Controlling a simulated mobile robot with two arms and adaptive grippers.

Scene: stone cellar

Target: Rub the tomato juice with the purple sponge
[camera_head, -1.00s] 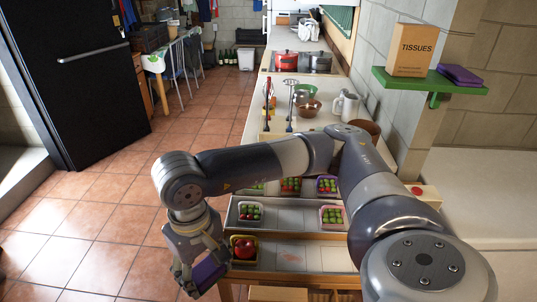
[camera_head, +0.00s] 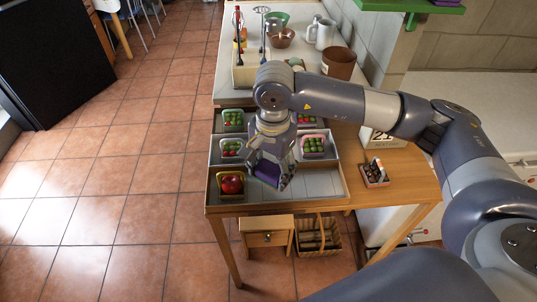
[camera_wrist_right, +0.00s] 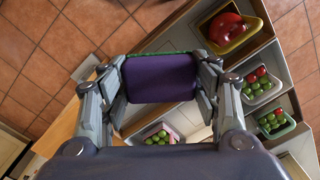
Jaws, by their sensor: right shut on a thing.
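The purple sponge (camera_head: 266,171) is held between the fingers of my right gripper (camera_head: 270,178), over the front compartment of the divided wooden tray (camera_head: 325,185). In the right wrist view the sponge (camera_wrist_right: 160,78) fills the space between both fingers (camera_wrist_right: 158,88), with a thin green edge showing. I cannot tell whether the sponge touches the tray floor. I cannot make out the tomato juice now; the gripper and sponge cover part of that compartment. My left gripper is not in view.
A red tomato (camera_head: 231,184) sits in a yellow bowl at the left of the front compartment. Small bowls of green and red produce (camera_head: 313,145) stand in the rows behind. A small box of bottles (camera_head: 375,173) stands on the table right of the tray.

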